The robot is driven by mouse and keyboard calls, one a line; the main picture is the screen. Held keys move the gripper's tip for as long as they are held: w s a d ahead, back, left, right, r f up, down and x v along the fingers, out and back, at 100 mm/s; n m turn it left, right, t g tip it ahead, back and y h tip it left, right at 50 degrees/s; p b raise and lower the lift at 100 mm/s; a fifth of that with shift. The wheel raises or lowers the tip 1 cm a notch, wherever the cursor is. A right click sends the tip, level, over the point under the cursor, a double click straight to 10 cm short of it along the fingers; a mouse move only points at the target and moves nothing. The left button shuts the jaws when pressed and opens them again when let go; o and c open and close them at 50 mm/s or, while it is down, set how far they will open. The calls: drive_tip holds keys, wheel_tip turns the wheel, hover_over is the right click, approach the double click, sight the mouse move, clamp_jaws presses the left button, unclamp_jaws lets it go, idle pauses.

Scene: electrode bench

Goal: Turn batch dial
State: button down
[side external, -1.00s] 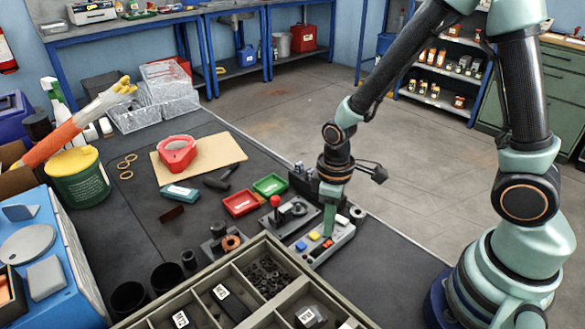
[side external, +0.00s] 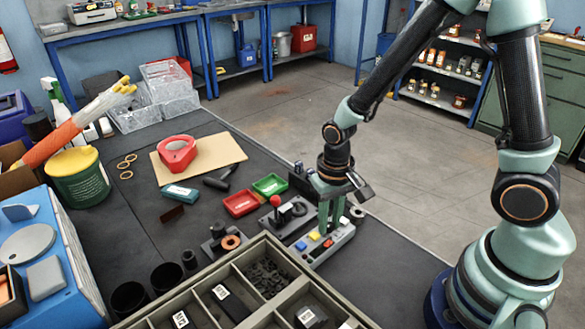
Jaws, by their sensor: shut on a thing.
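A grey control panel (side external: 312,256) with a blue button (side external: 301,245), a yellow button (side external: 314,236) and a red piece (side external: 328,243) sits near the right edge of the bench mat. My gripper (side external: 331,228) points down over the far right part of this panel. Its two green fingers show side by side and are shut on what appears to be the batch dial. The dial is hidden by the fingers, so I cannot see its mark or angle.
A grey box with a red-topped stick (side external: 275,202) and a dark knob stands just left of my gripper. Red (side external: 241,203) and green (side external: 269,185) trays lie behind. A divided parts tray (side external: 226,270) fills the front. The bench edge is close on the right.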

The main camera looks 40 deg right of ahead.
drive_tip(key=shift+m, duration=0.5)
